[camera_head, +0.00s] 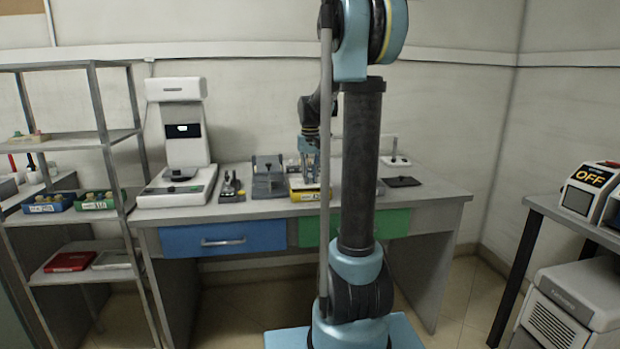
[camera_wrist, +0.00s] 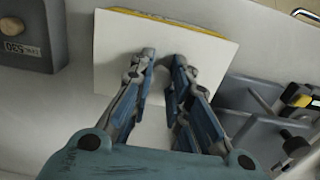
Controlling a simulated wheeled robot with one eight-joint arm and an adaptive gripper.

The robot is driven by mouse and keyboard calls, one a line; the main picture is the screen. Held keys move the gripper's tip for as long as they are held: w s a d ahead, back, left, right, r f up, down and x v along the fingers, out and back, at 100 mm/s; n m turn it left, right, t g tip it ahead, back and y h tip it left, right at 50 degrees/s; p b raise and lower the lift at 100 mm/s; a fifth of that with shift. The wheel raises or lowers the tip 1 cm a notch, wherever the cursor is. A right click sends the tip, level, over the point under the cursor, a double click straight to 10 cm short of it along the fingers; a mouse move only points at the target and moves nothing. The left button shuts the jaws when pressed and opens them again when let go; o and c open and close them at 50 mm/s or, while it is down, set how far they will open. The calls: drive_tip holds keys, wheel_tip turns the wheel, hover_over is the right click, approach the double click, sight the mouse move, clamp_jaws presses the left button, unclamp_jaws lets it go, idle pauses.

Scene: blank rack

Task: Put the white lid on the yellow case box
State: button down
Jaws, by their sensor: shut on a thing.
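The yellow case box (camera_head: 306,195) stands on the grey desk. In the wrist view only a thin yellow strip (camera_wrist: 165,17) of it shows past the far edge of the white lid. The white lid (camera_wrist: 118,45) is a flat plate lying over the box, with its far edge slightly askew to the yellow edge. I cannot tell whether it rests fully on the box. My gripper (camera_wrist: 165,58) points down over the lid and is shut on it; the fingers hide the gripped part. In the head view my gripper (camera_head: 310,170) is right above the box, partly behind my arm.
A grey holder (camera_head: 268,180) stands left of the box. A dark labelled block (camera_wrist: 28,35) and grey blocks with a black-and-yellow tool (camera_wrist: 293,97) flank the box in the wrist view. A white instrument (camera_head: 182,150) stands at the desk's left; a dark pad (camera_head: 402,182) lies right.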

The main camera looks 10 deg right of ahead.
drive_tip(key=shift+f, duration=0.7)
drive_tip(key=c, duration=1.4)
unclamp_jaws()
drive_tip(key=shift+c, duration=0.2)
wheel_tip(320, 180, up, 12)
drive_tip(key=shift+f, duration=0.1)
